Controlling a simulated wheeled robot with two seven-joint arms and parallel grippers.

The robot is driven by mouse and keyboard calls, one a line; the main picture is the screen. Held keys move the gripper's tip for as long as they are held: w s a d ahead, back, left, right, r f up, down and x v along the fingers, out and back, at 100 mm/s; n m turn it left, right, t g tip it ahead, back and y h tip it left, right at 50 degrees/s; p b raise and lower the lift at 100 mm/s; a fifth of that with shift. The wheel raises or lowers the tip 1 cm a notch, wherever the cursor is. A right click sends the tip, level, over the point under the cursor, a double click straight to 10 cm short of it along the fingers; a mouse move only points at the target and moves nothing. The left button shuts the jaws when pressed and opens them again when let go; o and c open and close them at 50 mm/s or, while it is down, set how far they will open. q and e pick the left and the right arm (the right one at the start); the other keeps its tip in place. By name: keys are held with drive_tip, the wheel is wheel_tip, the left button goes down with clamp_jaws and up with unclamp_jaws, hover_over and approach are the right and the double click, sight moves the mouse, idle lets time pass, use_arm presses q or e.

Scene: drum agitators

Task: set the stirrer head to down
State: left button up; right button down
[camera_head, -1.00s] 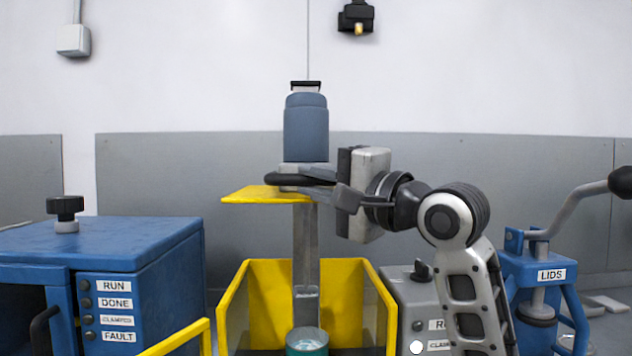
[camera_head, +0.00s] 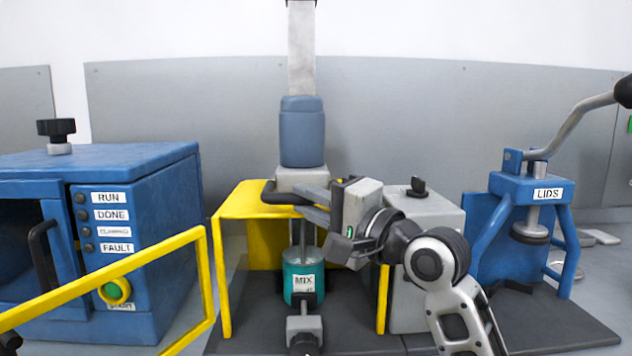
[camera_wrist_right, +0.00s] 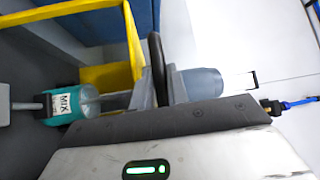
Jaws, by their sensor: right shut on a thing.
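The stirrer head is a blue-grey motor (camera_head: 302,135) on a grey block, with a yellow guard (camera_head: 245,200) and a black handle (camera_head: 280,195). It sits low on its pale column (camera_head: 301,50), its shaft reaching into the teal can (camera_head: 298,285) labelled MIX. My right gripper (camera_head: 312,204) comes in from the right and is shut on the handle at the front of the head. In the right wrist view the black handle (camera_wrist_right: 158,65) lies between the fingers, with the motor (camera_wrist_right: 200,84) beyond. My left gripper is out of view.
A blue cabinet (camera_head: 150,240) with RUN, DONE and FAULT labels stands at left, behind a yellow rail (camera_head: 120,278). A grey control box (camera_head: 428,225) stands close behind my right arm. A blue LIDS press (camera_head: 525,190) with a long lever is at right.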

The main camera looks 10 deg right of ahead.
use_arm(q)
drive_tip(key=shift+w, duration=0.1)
use_arm(e)
drive_tip(key=shift+f, duration=0.35)
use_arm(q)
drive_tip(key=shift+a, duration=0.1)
use_arm(e)
drive_tip(key=shift+f, duration=0.1)
drive_tip(key=c, duration=1.6)
unclamp_jaws()
drive_tip(key=shift+c, duration=0.2)
use_arm(q)
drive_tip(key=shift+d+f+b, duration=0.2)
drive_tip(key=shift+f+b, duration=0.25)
drive_tip(key=shift+b, duration=0.6)
use_arm(e)
drive_tip(key=v, duration=1.6)
